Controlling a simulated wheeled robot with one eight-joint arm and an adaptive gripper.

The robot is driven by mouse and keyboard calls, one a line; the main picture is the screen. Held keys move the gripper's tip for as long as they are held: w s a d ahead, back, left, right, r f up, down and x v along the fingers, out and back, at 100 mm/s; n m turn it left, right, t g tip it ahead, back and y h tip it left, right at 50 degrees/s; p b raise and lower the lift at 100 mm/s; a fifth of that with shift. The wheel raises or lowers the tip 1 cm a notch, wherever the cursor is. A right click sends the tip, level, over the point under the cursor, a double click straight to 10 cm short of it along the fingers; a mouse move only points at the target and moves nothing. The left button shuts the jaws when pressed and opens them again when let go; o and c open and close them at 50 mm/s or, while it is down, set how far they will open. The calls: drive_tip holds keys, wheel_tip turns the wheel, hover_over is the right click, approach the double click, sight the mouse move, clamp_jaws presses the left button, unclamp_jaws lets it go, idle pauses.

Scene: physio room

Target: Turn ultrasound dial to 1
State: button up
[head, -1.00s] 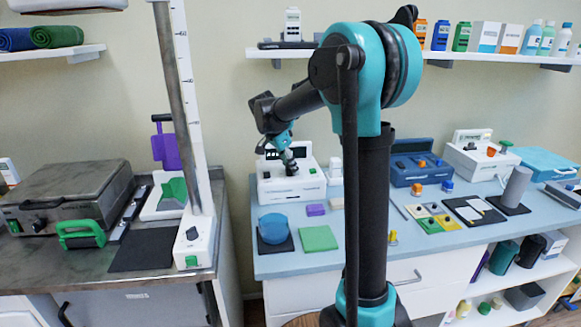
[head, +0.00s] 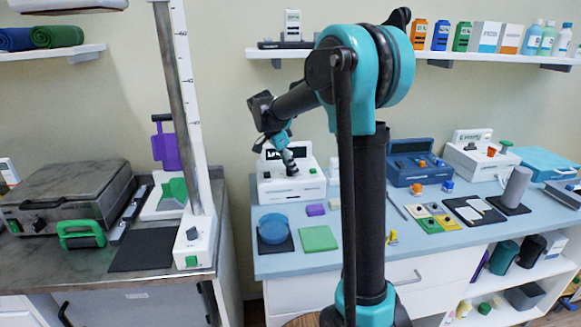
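A white device (head: 305,188) with a dark display (head: 274,154) stands on the blue counter, behind the blue round container. My gripper (head: 291,168) is small and dark in front of this device's face and covers part of it, including any dial there. I cannot tell whether the fingers touch the device, or whether they are open or shut. No label is readable, so I cannot confirm which device is the ultrasound unit. Another white device (head: 470,165) with an orange knob (head: 491,152) stands farther right.
A blue device (head: 403,178) stands between the white ones. A tall scale post (head: 190,110) rises at left.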

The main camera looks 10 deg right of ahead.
idle(0.3)
drive_tip(key=v, duration=1.2)
